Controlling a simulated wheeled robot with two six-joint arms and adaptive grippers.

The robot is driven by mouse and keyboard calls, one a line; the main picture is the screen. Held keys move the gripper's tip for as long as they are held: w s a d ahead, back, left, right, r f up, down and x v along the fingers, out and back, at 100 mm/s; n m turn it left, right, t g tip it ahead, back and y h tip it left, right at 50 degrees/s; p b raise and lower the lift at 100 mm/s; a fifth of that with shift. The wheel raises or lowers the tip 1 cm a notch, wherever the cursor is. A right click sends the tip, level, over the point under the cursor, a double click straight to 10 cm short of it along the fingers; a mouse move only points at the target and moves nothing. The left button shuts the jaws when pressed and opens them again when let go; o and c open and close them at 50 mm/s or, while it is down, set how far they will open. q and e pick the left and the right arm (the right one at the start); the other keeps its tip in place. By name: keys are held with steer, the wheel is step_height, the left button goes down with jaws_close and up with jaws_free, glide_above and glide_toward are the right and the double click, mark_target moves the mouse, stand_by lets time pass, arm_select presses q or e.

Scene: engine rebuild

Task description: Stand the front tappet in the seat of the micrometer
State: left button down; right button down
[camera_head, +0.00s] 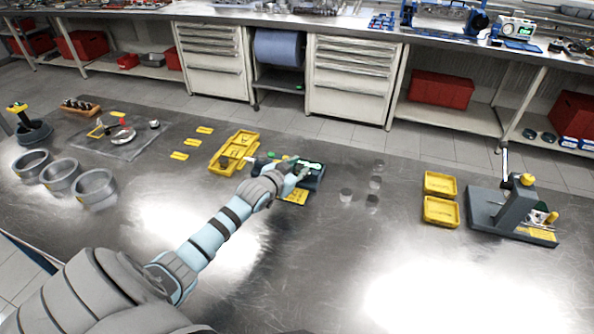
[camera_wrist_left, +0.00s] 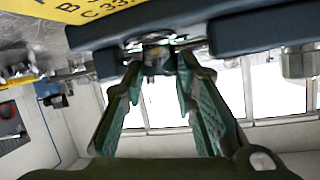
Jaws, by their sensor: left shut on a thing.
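The micrometer (camera_head: 315,180), a dark block with a green and white top, stands near the middle of the bench. My left gripper (camera_head: 290,172) is at its left part and hides some of it. In the left wrist view the gripper (camera_wrist_left: 160,68) is shut on a small metallic piece (camera_wrist_left: 155,54), taken to be the front tappet, between its fingertips, close to the dark micrometer body (camera_wrist_left: 265,30). Whether the piece touches the seat cannot be told. Several other metal tappets (camera_head: 346,195) stand on the bench to the right. My right gripper is not in view.
Metal rings (camera_head: 95,187) stand far left. The bench front is clear.

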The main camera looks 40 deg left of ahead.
arm_select(q)
steer(key=shift+f, duration=0.25)
steer(key=c, duration=1.3)
jaws_free()
